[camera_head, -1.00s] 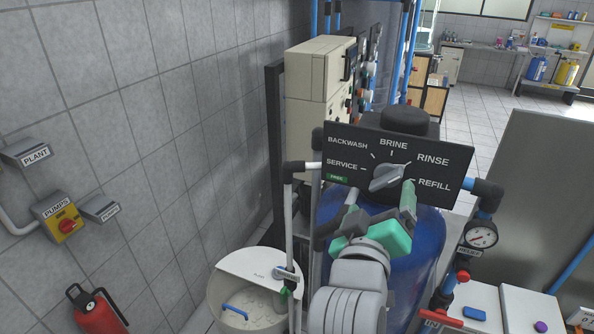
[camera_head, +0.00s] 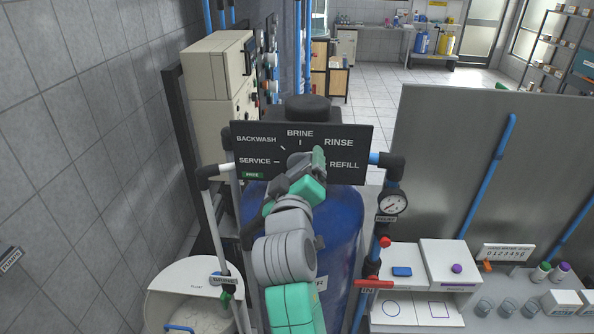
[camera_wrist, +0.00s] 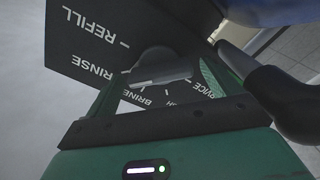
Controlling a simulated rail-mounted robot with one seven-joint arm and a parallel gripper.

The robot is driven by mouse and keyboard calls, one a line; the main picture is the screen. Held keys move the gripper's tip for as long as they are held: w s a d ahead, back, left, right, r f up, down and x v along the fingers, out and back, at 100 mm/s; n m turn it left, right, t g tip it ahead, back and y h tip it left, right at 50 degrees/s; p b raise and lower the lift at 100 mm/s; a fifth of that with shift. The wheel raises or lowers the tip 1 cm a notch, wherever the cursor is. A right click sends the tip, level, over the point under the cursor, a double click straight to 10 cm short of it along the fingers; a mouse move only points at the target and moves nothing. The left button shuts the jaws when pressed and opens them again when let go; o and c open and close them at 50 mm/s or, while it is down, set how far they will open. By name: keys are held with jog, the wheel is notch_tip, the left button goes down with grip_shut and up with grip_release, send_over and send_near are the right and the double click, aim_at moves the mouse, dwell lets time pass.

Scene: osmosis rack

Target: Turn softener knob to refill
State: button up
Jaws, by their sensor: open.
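The softener's dark control panel (camera_head: 352,137) shows BACKWASH, BRINE, RINSE, SERVICE and REFILL, with a green tag below SERVICE. Its grey knob (camera_head: 297,158) is at the middle, largely hidden by my gripper (camera_head: 299,172). In the wrist view the panel (camera_wrist: 75,50) appears upside down, and the knob (camera_wrist: 157,62) lies ahead between the two green fingers of my gripper (camera_wrist: 163,80). My gripper is open around or just in front of the knob; I cannot tell whether it touches. I cannot clearly read which label the knob points to.
The blue softener tank (camera_head: 343,225) stands below the panel. Pipes with a pressure gauge (camera_head: 392,204) and a red valve handle (camera_head: 374,284) are close on the right. A round white-lidded tank (camera_head: 190,275) is at lower left. A grey partition (camera_head: 440,150) stands at right.

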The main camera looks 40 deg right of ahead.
jog(key=c, duration=1)
jog(key=shift+m+b, duration=0.3)
jog(key=shift+o, duration=0.2)
jog(key=m+b, duration=0.2)
jog(key=shift+f+m, duration=0.15)
jog(key=shift+m, duration=0.15)
jog(key=m+b, duration=0.1)
jog(key=m, duration=0.1)
jog(key=m+b, duration=0.2)
jog(key=m, duration=0.1)
jog(key=shift+s+d+r+m, duration=0.1)
jog(key=shift+r+m, duration=0.1)
jog(key=shift+m, duration=0.1)
jog(key=o, duration=1)
jog(key=shift+c, duration=0.2)
